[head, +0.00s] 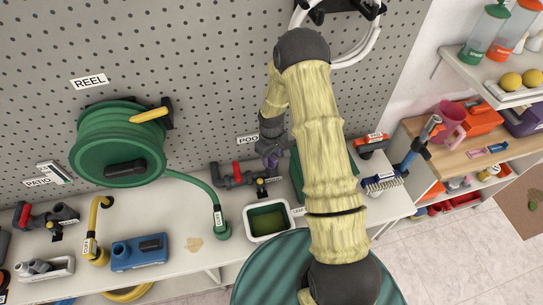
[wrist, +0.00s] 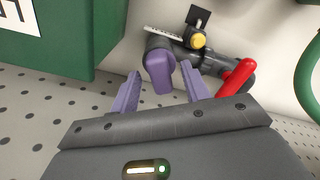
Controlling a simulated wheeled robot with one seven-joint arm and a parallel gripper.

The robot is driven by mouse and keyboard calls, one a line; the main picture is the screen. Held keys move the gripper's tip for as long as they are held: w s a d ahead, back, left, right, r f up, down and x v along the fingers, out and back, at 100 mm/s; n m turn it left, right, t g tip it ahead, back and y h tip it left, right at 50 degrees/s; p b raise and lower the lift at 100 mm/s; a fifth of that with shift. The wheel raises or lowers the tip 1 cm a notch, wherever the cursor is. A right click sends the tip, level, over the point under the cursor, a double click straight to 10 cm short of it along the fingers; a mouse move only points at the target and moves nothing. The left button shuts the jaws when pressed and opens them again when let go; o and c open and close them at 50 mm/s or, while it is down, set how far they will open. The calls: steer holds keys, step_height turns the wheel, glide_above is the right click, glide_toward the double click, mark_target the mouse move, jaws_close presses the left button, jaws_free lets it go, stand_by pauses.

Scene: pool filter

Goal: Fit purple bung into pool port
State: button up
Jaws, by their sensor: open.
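The purple bung (wrist: 161,80) sits at the open end of the grey pool port pipe (wrist: 188,57) in the wrist view. How deep it is seated I cannot tell. My gripper (wrist: 158,69) is open, with its two purple fingers apart on either side of the bung and gaps visible at both sides. In the head view my gripper (head: 271,160) is at the right end of the port pipe (head: 250,178), below the partly hidden POOL label (head: 247,140). My arm and gripper hide the bung there.
A red valve lever (wrist: 238,76) stands beside the port. A green box (wrist: 50,40) is close by. A white tub (head: 268,221) with green contents stands in front on the bench. The green hose reel (head: 118,143) hangs at left on the pegboard (head: 210,60).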

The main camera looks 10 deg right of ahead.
steer(key=shift+r+p, duration=1.4)
steer(key=shift+r, duration=1)
step_height(320, 180, up, 17)
steer(key=b, duration=0.3)
steer(key=shift+r+b, duration=0.15)
steer(key=shift+b, duration=0.15)
steer(key=s+r+m+t, duration=0.2)
steer(key=s+m, duration=0.4)
steer(key=s, duration=1.3)
steer(key=shift+r+t, duration=0.3)
steer(key=shift+r, duration=0.3)
